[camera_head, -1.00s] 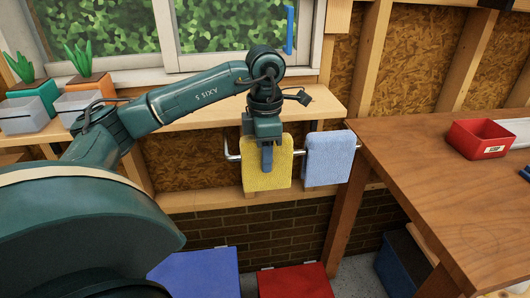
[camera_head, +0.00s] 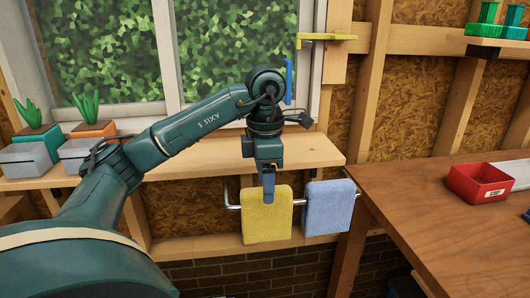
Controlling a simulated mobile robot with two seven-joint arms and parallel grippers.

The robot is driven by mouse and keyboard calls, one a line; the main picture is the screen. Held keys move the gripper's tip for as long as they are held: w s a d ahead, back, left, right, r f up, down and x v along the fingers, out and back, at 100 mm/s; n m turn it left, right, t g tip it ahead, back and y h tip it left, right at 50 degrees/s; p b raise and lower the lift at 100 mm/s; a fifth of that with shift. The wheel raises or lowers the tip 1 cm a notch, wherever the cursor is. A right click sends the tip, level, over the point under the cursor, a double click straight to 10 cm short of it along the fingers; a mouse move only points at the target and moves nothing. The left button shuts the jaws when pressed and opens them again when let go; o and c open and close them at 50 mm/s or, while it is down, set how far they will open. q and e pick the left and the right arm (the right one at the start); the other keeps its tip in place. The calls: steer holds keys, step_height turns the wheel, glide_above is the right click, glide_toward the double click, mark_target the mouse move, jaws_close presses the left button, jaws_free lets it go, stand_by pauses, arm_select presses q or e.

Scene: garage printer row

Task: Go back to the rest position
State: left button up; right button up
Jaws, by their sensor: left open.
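My left arm comes in from the left, and its left gripper (camera_head: 268,196) points downward with blue fingers. It is open, with nothing seen between the fingers. In the picture the fingertips overlap the upper part of a yellow towel (camera_head: 267,222); whether they touch it I cannot tell. The yellow towel hangs on a metal rail (camera_head: 232,206), left of a light blue towel (camera_head: 329,207) on the same rail. My right gripper is not in view.
A wooden shelf (camera_head: 205,160) runs below the window, with grey bins (camera_head: 25,160) and potted plants at left. A wooden table (camera_head: 430,215) at right bears a red bin (camera_head: 478,183). A yellow bracket-like piece (camera_head: 325,37) is above.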

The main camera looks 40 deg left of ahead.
arm_select(q)
step_height(320, 180, up, 6)
steer(key=shift+f+p, duration=0.1)
steer(key=shift+p, duration=1.05)
steer(key=shift+r, duration=0.7)
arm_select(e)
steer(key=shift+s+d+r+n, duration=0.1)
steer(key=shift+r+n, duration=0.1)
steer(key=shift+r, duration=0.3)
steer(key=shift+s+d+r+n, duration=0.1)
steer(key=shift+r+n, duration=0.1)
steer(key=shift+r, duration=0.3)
